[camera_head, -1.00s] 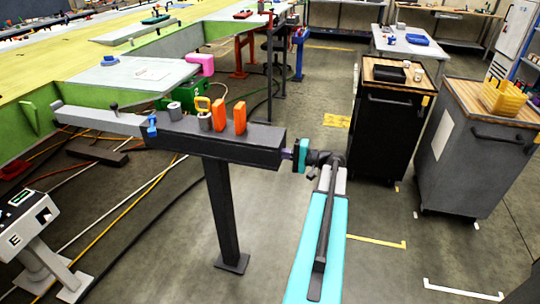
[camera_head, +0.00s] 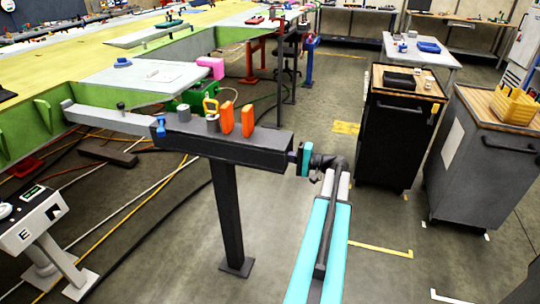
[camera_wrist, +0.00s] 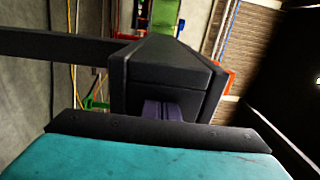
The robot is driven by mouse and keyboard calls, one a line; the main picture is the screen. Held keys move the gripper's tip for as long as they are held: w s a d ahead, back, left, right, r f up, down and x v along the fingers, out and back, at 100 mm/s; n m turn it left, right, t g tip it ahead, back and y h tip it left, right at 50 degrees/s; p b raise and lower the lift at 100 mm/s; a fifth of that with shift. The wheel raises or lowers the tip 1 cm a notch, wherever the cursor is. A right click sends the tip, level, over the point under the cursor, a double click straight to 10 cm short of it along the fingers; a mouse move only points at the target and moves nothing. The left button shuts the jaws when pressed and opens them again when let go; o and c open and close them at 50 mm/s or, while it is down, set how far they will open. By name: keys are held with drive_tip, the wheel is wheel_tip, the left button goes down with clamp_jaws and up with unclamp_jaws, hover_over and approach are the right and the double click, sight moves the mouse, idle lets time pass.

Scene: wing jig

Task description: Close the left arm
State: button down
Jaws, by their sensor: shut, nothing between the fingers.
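The jig arm is a dark grey beam (camera_head: 225,146) on a post (camera_head: 228,215), with a lighter grey bar (camera_head: 110,119) reaching left to the green wing edge. My gripper (camera_head: 293,157) is at the beam's right end, its teal body just right of it. In the wrist view the square beam end (camera_wrist: 165,75) fills the middle. The purple fingers (camera_wrist: 162,110) are together, with nothing between them, and appear to touch the end face. Any small gap there is hard to judge.
Orange blocks (camera_head: 237,117) and grey cylinders stand on the beam. A black cart (camera_head: 395,135) and a grey cart (camera_head: 480,165) stand to the right. A white device (camera_head: 32,218) is at lower left. Cables cross the floor under the bar. Floor right of the post is clear.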

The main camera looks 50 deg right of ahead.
drive_tip(key=b+v, duration=0.2)
drive_tip(key=v, duration=1)
drive_tip(key=shift+s, duration=0.3)
